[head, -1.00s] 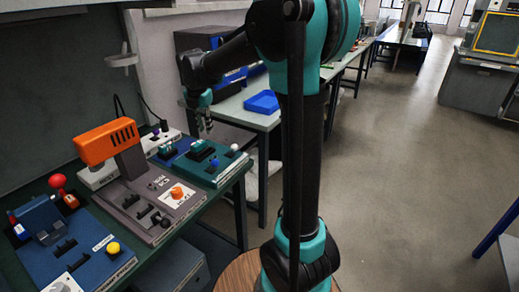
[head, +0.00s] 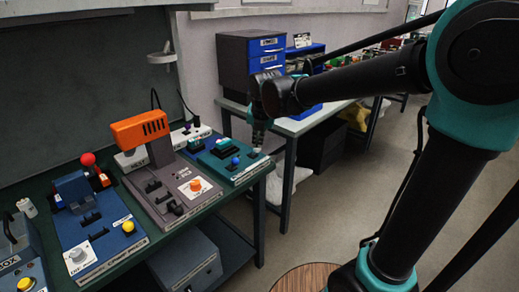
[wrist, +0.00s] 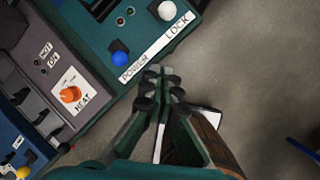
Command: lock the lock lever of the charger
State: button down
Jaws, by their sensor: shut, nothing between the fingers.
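The charger is a teal panel (head: 238,172) at the right end of the bench; I take it to be the one with POWER and LOCK labels in the wrist view (wrist: 92,55). A white knob (wrist: 166,10) sits above the LOCK label, and a blue knob (wrist: 119,58) sits by the POWER label. Both also show in the head view, the blue knob (head: 235,161) left of the white one. My gripper (wrist: 163,76) is shut and empty, pointing down just off the charger's front edge. In the head view my gripper (head: 258,142) hides part of the white knob.
A grey HEAT station (head: 168,190) with an orange head and orange knob stands left of the charger. A blue panel (head: 98,228) with a yellow knob is further left. Another table (head: 300,125) with drawers stands behind.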

aim_at(257, 151)
jog(key=w+f, duration=0.2)
jog(key=f, duration=0.1)
jog(key=w+f, duration=0.2)
jog(key=f, duration=0.1)
jog(key=w+a+f, duration=0.1)
jog(key=w+f, duration=0.1)
jog(key=shift+w+a+f, duration=0.1)
jog(key=shift+w+f, duration=0.1)
jog(key=shift+f, duration=0.2)
jog(key=shift+w+r, duration=0.1)
jog(key=shift+w, duration=0.4)
jog(key=shift+a, duration=0.1)
jog(key=shift+w+a, duration=0.1)
jog(key=shift+r+g+h, duration=0.15)
jog(key=shift+g+h, duration=0.15)
